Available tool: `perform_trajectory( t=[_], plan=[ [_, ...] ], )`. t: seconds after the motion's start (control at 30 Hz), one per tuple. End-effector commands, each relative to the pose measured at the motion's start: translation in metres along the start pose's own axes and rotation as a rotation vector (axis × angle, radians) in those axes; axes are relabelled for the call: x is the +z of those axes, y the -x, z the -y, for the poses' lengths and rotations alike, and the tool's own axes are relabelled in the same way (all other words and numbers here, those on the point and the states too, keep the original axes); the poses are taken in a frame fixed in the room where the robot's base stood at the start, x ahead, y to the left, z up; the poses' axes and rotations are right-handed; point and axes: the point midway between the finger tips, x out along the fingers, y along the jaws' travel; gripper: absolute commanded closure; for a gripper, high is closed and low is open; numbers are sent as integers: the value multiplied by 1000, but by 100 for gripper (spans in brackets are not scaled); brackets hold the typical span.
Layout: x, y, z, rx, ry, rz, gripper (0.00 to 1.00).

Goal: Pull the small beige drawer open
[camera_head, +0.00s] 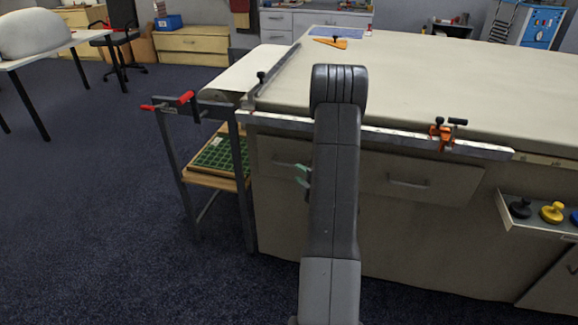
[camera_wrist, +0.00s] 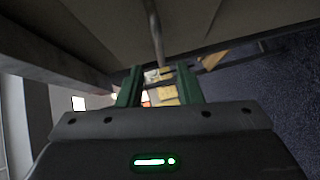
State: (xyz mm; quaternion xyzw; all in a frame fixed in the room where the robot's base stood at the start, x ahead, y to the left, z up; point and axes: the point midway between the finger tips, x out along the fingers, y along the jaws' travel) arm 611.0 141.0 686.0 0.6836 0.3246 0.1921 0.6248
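The small beige drawer (camera_head: 270,150) is in the front of the long table, left of my arm in the head view. Its front looks flush with the cabinet, and my arm hides its right part. Its thin bar handle (camera_head: 285,163) is partly visible. In the wrist view a grey bar (camera_wrist: 155,30), likely this handle, runs down from the top edge towards the gap between my fingertips. My gripper (camera_wrist: 159,72) has its two green fingers apart, with clear space on both sides of the bar. In the head view only a bit of green finger (camera_head: 302,175) shows beside my arm.
A second beige drawer with a bar handle (camera_head: 408,183) is to the right. Further right, an open drawer (camera_head: 507,212) holds coloured knobs. A metal rail (camera_head: 375,135) with an orange clamp (camera_head: 441,133) runs along the table edge. A trolley (camera_head: 190,178) stands left.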

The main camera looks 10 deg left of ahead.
Motion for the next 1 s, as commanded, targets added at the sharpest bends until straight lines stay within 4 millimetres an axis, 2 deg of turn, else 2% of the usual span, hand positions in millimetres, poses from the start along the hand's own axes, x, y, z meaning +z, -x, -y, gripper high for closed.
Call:
perform_trajectory(
  t=[0.03, 0.2, 0.4, 0.53, 0.8, 0.97, 1.0],
  plan=[
    [-1, -12, 0, 1, 2, -4, 68],
    [0, -46, 0, 1, 1, -1, 68],
    [0, -70, 0, 0, -1, 0, 68],
    [0, -77, 0, 0, -1, 1, 68],
    [0, -78, 0, -1, -1, 1, 68],
    [0, -78, 0, -1, -1, 1, 97],
    [0, -78, 0, -1, -1, 1, 100]
  ],
)
